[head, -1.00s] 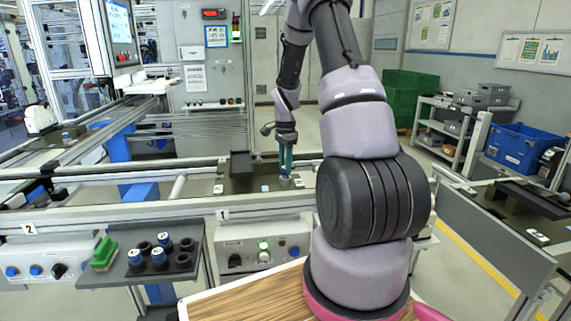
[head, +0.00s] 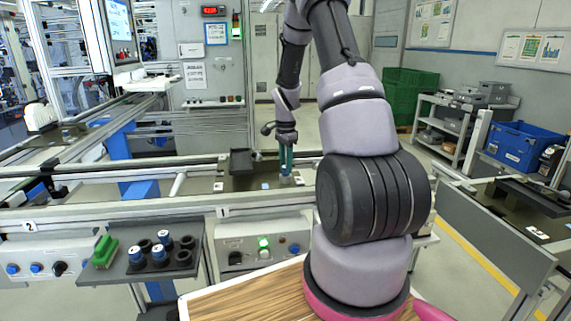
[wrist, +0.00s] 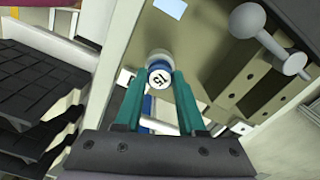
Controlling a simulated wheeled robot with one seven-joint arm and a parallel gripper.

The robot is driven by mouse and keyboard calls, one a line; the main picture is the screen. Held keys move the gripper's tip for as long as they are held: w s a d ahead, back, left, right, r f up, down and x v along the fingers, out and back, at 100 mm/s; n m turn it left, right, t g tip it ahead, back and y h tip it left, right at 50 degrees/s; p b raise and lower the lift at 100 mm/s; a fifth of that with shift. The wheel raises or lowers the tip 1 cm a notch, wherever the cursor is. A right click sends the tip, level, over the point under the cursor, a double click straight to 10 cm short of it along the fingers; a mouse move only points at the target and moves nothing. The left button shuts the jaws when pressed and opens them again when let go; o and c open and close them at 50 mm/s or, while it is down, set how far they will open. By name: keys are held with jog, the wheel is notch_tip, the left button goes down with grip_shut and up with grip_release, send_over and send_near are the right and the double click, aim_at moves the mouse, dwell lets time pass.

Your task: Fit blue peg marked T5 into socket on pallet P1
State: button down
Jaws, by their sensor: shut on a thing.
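The blue peg marked T5 (wrist: 159,77) is between my teal fingertips in the wrist view, its round white label facing the camera. My gripper (head: 286,172) is shut on it and points down over the line in the head view. The peg (head: 285,181) shows only small there, low at the fingertips. The pallet (head: 243,183) lies on the conveyor under and beside my gripper. I cannot tell whether the peg's lower end is above the socket or in it, as the peg's top and the fingers hide it.
A dark tray (head: 120,274) at the front left holds several blue-topped pegs, black rings and a green brush (head: 104,251). A dark block (head: 241,162) stands behind the pallet. In the wrist view, a pale knobbed part (wrist: 270,42) is right of the fingers.

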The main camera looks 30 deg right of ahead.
grip_release()
dwell(0.4)
jog(key=shift+r, duration=0.1)
jog(key=shift+r, duration=3.45)
